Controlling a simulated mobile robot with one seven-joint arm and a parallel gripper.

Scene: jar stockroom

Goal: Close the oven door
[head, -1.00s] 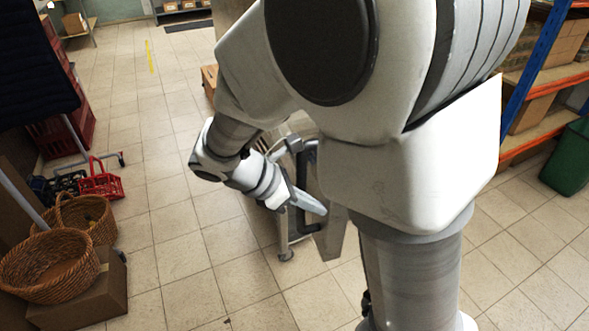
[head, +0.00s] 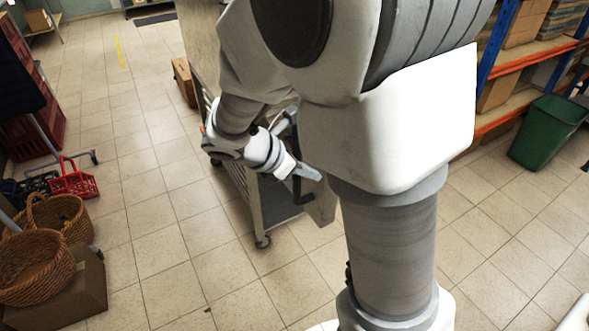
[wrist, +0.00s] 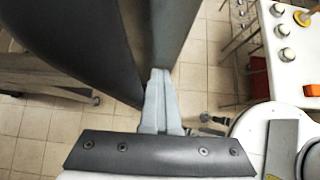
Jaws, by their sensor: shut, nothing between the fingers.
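The oven (head: 268,200), a metal unit on castors, stands in the middle of the head view, largely hidden by my arm. A pale panel that looks like its door (head: 321,206) stands out at its near right side, with a dark handle (head: 301,192) beside it. My gripper (head: 316,175) is shut and empty, pointing right near the top of the panel. In the wrist view the closed fingertips (wrist: 160,74) are at the lower end of a grey panel (wrist: 174,32), beside a dark curved surface (wrist: 75,38). I cannot tell whether they touch it.
Wicker baskets (head: 35,268) and a red basket (head: 73,180) are at the left. A green bin (head: 546,132) stands by the shelving at the right. Tiled floor is open left of the oven. The wrist view shows a white surface with knobs (wrist: 286,54).

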